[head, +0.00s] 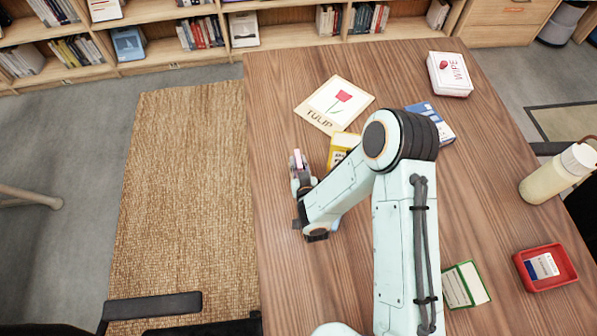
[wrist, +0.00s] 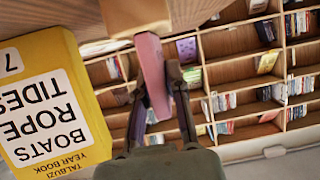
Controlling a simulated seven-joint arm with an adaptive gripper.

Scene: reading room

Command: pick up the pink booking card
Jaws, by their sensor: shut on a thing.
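The pink booking card (head: 297,157) shows as a small pink piece at the tip of my gripper (head: 299,172), over the left part of the wooden table. In the wrist view the pink card (wrist: 151,72) stands out as a narrow strip, seen nearly edge-on. My gripper (wrist: 157,88) is shut on it, with a dark finger on each side. The card's printing cannot be read, and its lower end is hidden between the fingers. I cannot tell how high it is above the table.
A yellow yearbook (wrist: 48,110) is beside the gripper, partly behind my arm in the head view (head: 341,146). A tulip booklet (head: 318,102), blue book (head: 444,127) and wipe box (head: 450,74) lie farther back. A red tray (head: 552,284) holding a card and a bottle (head: 556,178) stand right.

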